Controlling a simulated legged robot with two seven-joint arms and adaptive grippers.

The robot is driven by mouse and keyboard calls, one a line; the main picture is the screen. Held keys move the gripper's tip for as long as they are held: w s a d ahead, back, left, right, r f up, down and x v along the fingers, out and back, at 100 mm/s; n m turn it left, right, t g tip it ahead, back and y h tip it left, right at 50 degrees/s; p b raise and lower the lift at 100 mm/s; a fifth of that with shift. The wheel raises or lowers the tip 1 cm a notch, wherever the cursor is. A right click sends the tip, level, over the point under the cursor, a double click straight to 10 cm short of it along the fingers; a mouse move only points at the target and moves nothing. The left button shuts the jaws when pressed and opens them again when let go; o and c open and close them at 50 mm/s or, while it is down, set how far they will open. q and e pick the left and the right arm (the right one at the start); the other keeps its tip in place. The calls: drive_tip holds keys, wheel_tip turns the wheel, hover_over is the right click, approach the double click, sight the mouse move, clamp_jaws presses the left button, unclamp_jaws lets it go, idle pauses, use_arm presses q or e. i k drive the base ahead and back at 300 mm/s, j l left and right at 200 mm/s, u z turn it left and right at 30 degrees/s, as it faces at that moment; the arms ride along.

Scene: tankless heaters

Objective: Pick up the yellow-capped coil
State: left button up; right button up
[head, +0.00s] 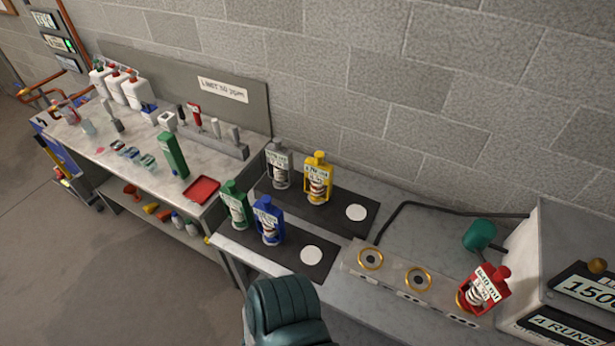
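The yellow-capped coil (318,182) stands upright in the head view, in a yellow frame with a white label. It is on the back dark mat (335,205), between a grey-capped coil (278,166) on its left and a white disc (356,212) on its right. A green-capped coil (235,206) and a blue-capped coil (268,222) stand on the front dark mat (290,262). Neither of my grippers is in view.
A red-capped coil (484,292) sits tilted on a plate with gold rings (418,279), near a grey box (560,260) with displays. A dark teal padded shape (282,312) is at the bottom. A cluttered bench (90,140) stands left; a block wall is behind.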

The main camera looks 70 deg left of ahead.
sight(320, 173)
drive_tip(key=u, duration=2.3)
drive_tip(key=j+z, duration=0.25)
drive_tip(key=z, duration=0.25)
drive_tip(key=j+z, duration=0.25)
drive_tip(key=z, duration=0.2)
drive_tip(key=j+z, duration=0.25)
drive_tip(key=z, duration=0.25)
